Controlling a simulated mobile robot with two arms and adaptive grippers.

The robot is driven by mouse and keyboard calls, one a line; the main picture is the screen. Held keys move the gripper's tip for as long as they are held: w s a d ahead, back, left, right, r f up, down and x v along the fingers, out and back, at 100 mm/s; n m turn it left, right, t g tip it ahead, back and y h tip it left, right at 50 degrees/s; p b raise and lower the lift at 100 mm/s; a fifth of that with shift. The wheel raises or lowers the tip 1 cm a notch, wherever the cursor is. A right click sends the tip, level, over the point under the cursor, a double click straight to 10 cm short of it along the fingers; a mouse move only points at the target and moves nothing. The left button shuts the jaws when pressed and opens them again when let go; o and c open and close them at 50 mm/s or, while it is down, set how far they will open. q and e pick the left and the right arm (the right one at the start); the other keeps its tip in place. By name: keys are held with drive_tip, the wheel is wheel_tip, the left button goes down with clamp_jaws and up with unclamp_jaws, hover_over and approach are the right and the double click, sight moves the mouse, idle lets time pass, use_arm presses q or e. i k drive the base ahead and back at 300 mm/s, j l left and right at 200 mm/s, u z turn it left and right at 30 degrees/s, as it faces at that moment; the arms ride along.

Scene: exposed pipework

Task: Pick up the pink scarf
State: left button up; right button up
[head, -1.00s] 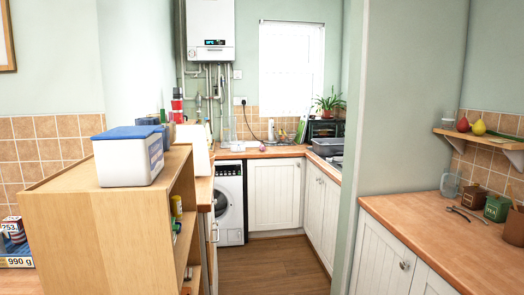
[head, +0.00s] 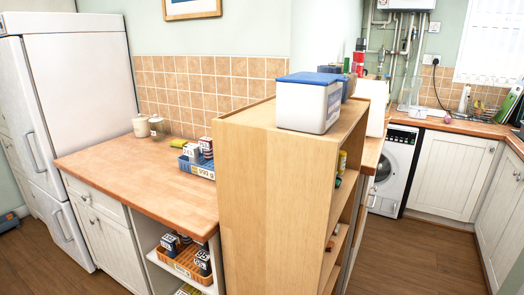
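I see no pink scarf that I can make out in the head view. A small pink item (head: 447,118) sits on the far worktop near the window, too small to identify. Neither of my grippers shows in the view.
A wooden shelf unit (head: 262,190) stands in the middle, with a blue-lidded white tub (head: 308,103) on top. A worktop (head: 120,178) with a blue tray (head: 197,168) is left of it, beside a white fridge (head: 80,110). Wooden floor is clear at right, before the washing machine (head: 396,170).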

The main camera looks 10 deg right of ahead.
sight(448, 119)
drive_tip(key=i+l+u, duration=0.1)
drive_tip(key=l+u, duration=0.65)
drive_tip(key=l, duration=0.2)
drive_tip(key=l+u, duration=0.4)
drive_tip(key=i+l+u, duration=0.15)
drive_tip(key=l+u, duration=0.15)
drive_tip(key=l, duration=1.35)
drive_tip(key=l+u, duration=0.35)
drive_tip(key=l, duration=2.75)
drive_tip(key=l+z, duration=0.1)
drive_tip(key=l, duration=1.3)
drive_tip(key=l+z, duration=0.3)
drive_tip(key=l, duration=0.25)
drive_tip(key=i+l+z, duration=0.3)
drive_tip(key=l, duration=0.25)
drive_tip(key=k, duration=0.1)
